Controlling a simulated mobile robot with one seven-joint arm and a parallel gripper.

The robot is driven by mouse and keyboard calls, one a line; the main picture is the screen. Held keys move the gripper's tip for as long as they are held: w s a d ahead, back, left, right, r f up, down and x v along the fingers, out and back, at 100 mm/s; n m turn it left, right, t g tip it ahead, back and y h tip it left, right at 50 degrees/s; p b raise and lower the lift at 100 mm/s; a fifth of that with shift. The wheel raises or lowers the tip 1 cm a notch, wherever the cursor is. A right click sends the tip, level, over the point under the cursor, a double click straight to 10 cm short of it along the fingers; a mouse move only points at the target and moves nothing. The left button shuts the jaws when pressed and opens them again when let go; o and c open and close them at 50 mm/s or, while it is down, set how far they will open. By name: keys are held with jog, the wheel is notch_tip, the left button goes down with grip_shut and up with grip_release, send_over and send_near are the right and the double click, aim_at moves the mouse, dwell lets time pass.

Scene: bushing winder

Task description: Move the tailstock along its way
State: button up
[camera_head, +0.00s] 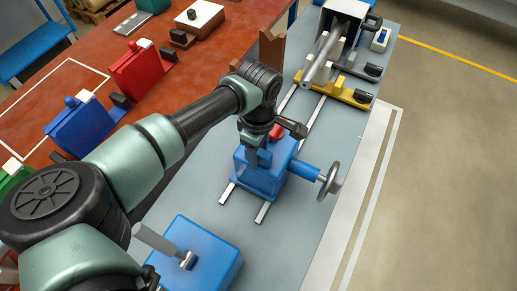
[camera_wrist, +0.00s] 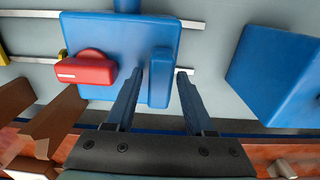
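The tailstock (camera_head: 285,160) is a blue block on two pale rails (camera_head: 312,115), with a grey handwheel (camera_head: 329,181) on its right side. Its top fills the upper middle of the wrist view (camera_wrist: 108,32). A red lever (camera_wrist: 85,69) sits on its top, and the red also shows in the head view (camera_head: 277,132). A blue upright grip (camera_wrist: 160,78) stands on the block. My gripper (camera_wrist: 158,72) is open, with one finger on either side of this grip. A gap shows on both sides. In the head view my gripper (camera_head: 255,150) is over the block's left part, partly hidden by my wrist.
A yellow support (camera_head: 340,90) and the grey headstock (camera_head: 345,25) with a shaft stand farther up the rails. A blue box (camera_head: 205,255) sits below the rails' near end. The red-brown bench (camera_head: 100,45) at left holds red and blue holders. Bare rail lies between tailstock and yellow support.

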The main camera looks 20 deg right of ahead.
grip_shut()
dwell(1.2)
